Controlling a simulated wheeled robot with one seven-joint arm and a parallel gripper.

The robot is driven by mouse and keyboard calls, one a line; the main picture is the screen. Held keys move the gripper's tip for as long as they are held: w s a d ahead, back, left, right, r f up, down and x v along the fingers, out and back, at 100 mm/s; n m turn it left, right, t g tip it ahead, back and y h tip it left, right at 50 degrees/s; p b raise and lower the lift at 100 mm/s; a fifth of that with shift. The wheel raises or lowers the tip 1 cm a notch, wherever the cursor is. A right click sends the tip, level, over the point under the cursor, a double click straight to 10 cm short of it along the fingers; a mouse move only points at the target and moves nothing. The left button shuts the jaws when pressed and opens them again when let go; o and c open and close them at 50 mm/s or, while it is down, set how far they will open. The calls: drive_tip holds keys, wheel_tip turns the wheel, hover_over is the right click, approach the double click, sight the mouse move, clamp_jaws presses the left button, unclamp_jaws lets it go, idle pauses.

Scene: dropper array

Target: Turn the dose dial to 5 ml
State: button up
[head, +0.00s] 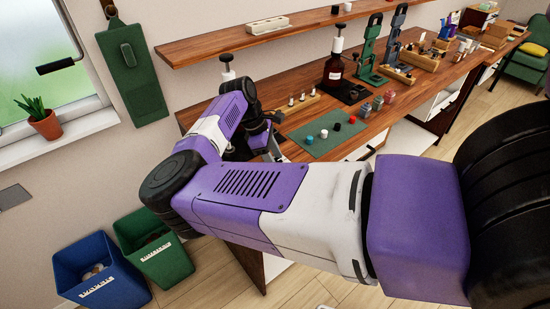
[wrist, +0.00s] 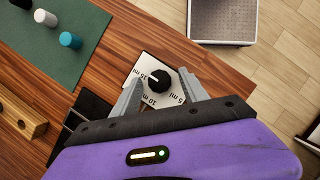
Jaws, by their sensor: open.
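In the wrist view the dose dial (wrist: 161,81) is a round black knob with a short white mark. It sits on a white label plate (wrist: 144,66) near the edge of the wooden bench. The plate reads 15 ml at upper left, 10 ml at lower left and 5 ml at right. The white mark points left, towards the 15 ml and 10 ml side. My gripper (wrist: 162,86) is open, with one grey finger on each side of the knob. I cannot tell whether the fingers touch it. In the head view my arm hides the dial.
A green mat (head: 327,139) with small caps lies nearby on the bench (head: 376,125). A wooden block with holes (wrist: 20,118) is at left in the wrist view. A brown bottle (head: 334,72) and green stands are farther back. Blue (head: 98,272) and green bins stand on the floor.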

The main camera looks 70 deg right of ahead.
clamp_jaws()
